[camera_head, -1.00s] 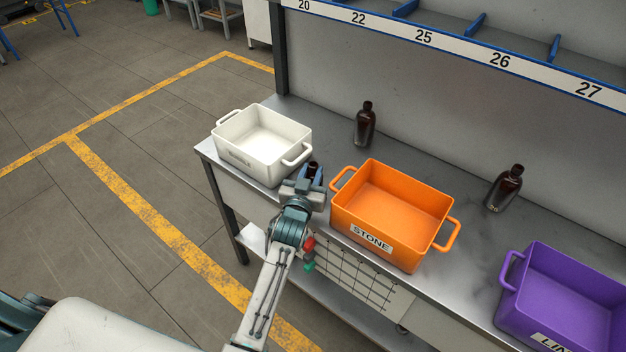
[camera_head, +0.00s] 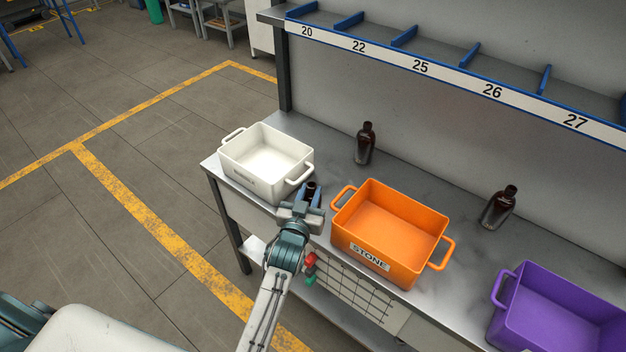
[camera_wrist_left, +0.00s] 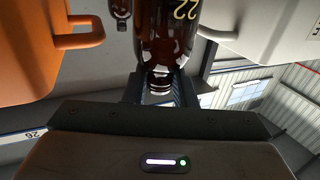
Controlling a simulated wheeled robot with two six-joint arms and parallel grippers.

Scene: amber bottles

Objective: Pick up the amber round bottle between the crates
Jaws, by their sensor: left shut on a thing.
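My left gripper (camera_head: 309,196) is between the white crate (camera_head: 232,178) and the orange crate (camera_head: 345,236), shut on an amber round bottle (camera_head: 311,187). In the head view only the bottle's dark top shows between the fingers; the rest is hidden by the gripper. In the left wrist view the bottle (camera_wrist_left: 167,35) hangs large in the middle, with a pale "22" on its side and its neck toward the fingers. The orange crate (camera_wrist_left: 40,45) is at its left and the white crate (camera_wrist_left: 250,30) at its right. My right gripper is not in view.
Two more amber bottles stand at the back of the bench, one behind the gap between the crates (camera_head: 365,145) and one farther right (camera_head: 499,208). A purple crate (camera_head: 507,290) stands at the right. A numbered shelf (camera_head: 455,70) overhangs the bench's back.

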